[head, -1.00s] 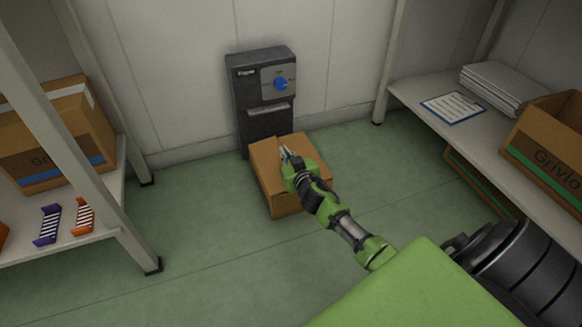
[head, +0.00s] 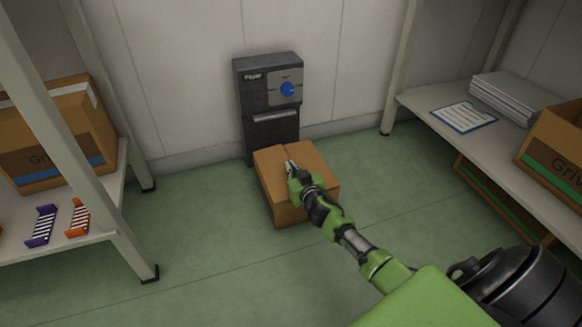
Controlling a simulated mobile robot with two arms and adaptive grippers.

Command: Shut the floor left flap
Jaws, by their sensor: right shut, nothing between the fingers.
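A brown cardboard box (head: 287,214) stands on the green floor in front of a dark wall-mounted unit. Its left flap (head: 270,160) now lies about flat over the top, and the right flap (head: 312,158) also lies flat, with a seam between them. My right gripper (head: 290,166) is shut and empty, at the top of the box near the seam, over the left flap's edge. Whether its fingertips touch the cardboard I cannot tell. The gripper and wrist hide part of the box's top and right side. My left gripper is not in view.
A dark unit with a blue knob (head: 287,89) stands behind the box against the wall. A shelf at left holds a carton (head: 60,140) and purple and orange racks. Floor is clear around the box.

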